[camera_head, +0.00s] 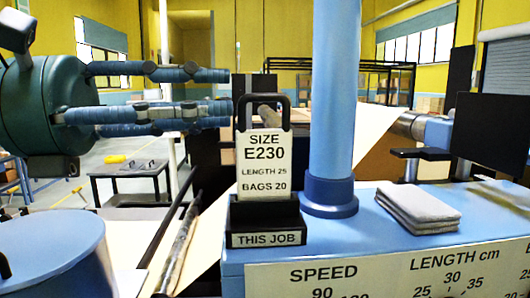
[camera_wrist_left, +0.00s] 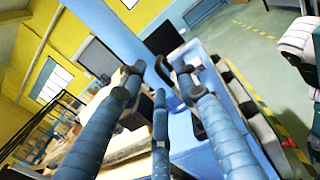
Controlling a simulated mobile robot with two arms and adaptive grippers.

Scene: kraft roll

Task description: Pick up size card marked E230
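The size card (camera_head: 265,165) is white, with a black frame and a loop handle on top, and reads SIZE E230, LENGTH 25, BAGS 20. It stands upright in a black holder (camera_head: 266,238) labelled THIS JOB, on the blue machine. My left gripper (camera_head: 222,100) comes in from the left in the head view, its blue fingers pointing right. It is open and looks empty, with the fingertips left of the card's handle and around its height. The fingers (camera_wrist_left: 160,82) are spread in the left wrist view, where I cannot make out the card. My right gripper is not in view.
A thick blue post (camera_head: 335,100) rises right behind the card. A folded grey cloth (camera_head: 418,206) lies on the machine top to the right. A blue drum (camera_head: 52,255) stands at the front left. A small dark table (camera_head: 130,172) stands in the background.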

